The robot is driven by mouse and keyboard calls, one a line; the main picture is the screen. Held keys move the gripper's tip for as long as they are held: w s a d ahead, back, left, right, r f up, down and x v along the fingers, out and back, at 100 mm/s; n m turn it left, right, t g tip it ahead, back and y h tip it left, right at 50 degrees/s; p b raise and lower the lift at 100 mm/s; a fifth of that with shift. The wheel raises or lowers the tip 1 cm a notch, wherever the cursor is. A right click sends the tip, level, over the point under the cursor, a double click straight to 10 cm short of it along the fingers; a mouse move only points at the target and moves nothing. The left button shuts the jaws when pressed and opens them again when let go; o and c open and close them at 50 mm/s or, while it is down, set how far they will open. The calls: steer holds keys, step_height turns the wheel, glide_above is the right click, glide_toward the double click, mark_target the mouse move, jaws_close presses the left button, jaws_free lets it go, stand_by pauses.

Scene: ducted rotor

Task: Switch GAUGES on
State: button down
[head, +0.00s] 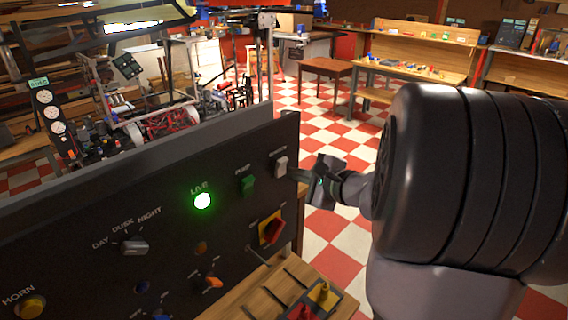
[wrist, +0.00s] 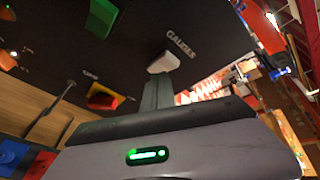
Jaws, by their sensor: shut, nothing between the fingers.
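The GAUGES switch is a white rocker (head: 281,166) near the right end of the dark upright panel (head: 90,215). In the wrist view the white rocker (wrist: 163,62) sits beside its GAUGES label, just past my fingertips. My gripper (head: 295,175) is shut and empty, reaching in from the right with its tips close to the rocker. In the wrist view the shut fingers (wrist: 157,82) point at the rocker's lower edge. I cannot tell whether they touch it. Which way the rocker is tipped is not clear.
Left of the rocker are the green PUMP switch (head: 247,185) and the lit green LIVE lamp (head: 202,201). Below is a red-and-yellow rotary switch (head: 271,231). A DAY-DUSK-NIGHT knob (head: 134,246) and a HORN button (head: 30,307) lie further left. Round dials (head: 51,112) stand behind the panel.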

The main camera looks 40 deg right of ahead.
steer(key=shift+w, duration=0.1)
steer(key=shift+w+r, duration=0.15)
steer(key=shift+w, duration=0.15)
steer(key=shift+w+a+r, duration=0.1)
steer(key=shift+w+r, duration=0.1)
steer(key=shift+w, duration=0.2)
stand_by(0.9)
steer(key=shift+s, duration=0.1)
steer(key=shift+s+f+b, duration=0.35)
steer(key=shift+s+b, duration=0.35)
steer(key=shift+b, duration=0.05)
steer(key=s+b, duration=0.1)
steer(key=s+f, duration=0.1)
steer(key=s, duration=0.1)
steer(key=s+f+b, duration=0.1)
steer(key=shift+s+d+f+b, duration=0.1)
steer(key=shift+s+d+b, duration=0.15)
steer(key=shift+d+b, duration=0.15)
